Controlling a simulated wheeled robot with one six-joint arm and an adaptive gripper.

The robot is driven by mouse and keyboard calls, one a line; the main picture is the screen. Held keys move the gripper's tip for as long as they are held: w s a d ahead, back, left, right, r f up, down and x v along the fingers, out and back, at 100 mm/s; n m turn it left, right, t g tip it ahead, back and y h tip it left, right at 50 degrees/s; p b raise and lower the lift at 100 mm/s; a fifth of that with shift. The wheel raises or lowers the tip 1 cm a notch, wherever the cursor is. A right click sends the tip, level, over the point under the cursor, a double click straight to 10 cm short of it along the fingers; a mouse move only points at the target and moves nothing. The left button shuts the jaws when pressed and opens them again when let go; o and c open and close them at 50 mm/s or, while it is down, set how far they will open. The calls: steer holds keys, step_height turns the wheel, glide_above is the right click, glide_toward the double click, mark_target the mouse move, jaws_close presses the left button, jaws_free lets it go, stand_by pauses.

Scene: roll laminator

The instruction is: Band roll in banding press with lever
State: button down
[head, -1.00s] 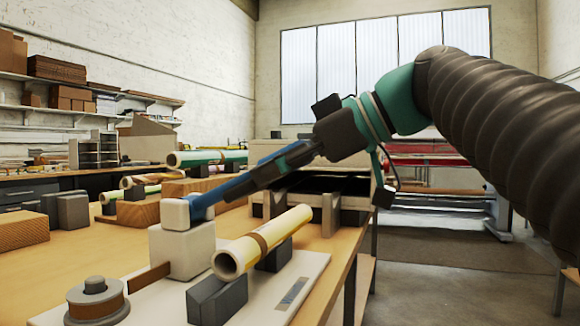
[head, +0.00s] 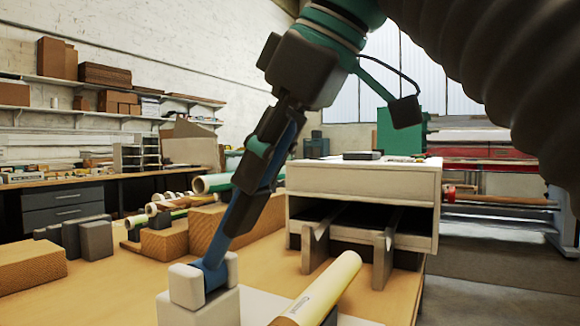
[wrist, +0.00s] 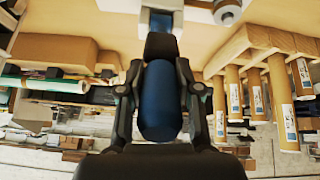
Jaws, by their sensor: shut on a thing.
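The banding press (head: 200,308) is a pale block with light knobs at the bottom of the head view. A blue lever (head: 222,248) rises from it, tilted steeply up and to the right. My gripper (head: 258,165) is shut on the lever's upper part. In the wrist view, the lever's blue handle (wrist: 160,100) lies between the two dark fingers.
A white rack (head: 360,185) with dark slots stands behind the roll. Wooden blocks (head: 30,262), grey blocks (head: 95,240) and a green-ended roll (head: 215,183) lie at the left and back of the table. Bare tabletop (head: 110,285) lies left of the press.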

steer(key=shift+w+a, duration=0.1)
steer(key=shift+a, duration=0.1)
stand_by(0.3)
steer(key=c, duration=0.8)
jaws_free()
steer(key=shift+o, duration=0.2)
steer(key=shift+d, duration=0.1)
